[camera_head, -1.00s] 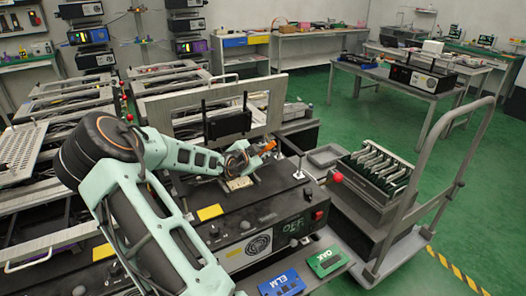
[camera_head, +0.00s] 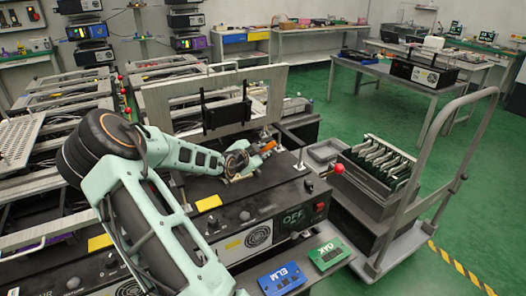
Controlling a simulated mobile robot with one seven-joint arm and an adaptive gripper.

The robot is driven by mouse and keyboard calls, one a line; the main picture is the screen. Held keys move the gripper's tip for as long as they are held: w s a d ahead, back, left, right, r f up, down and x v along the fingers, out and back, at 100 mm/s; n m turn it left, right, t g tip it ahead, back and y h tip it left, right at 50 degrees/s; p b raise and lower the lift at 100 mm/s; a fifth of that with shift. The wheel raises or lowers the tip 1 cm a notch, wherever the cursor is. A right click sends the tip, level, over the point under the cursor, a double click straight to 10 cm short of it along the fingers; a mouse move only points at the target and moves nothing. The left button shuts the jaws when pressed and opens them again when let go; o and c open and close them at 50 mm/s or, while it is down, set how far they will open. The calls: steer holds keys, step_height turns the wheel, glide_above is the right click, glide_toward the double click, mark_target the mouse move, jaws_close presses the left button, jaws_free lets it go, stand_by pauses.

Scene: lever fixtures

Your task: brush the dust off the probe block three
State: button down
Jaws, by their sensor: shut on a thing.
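My gripper (camera_head: 238,163) is at the end of the pale green arm, low over the top of the black fixture box (camera_head: 225,190). It is shut on a small tool with an orange part (camera_head: 268,147) that sticks out to the right, seemingly the brush. Its bristles are too small to make out. A small pale block (camera_head: 241,177) lies just below the gripper, partly hidden by it. I cannot tell whether it is probe block three, whether the tool touches it, or whether dust is on it.
An upright grey panel with a black bracket (camera_head: 226,113) stands behind the gripper. The blue ELM plate (camera_head: 283,280) and green OAK plate (camera_head: 326,255) lie in front. A trolley (camera_head: 400,250) stands right.

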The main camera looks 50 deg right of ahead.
steer(key=shift+f+b, duration=0.9)
steer(key=shift+f, duration=0.15)
steer(key=shift+a, duration=0.1)
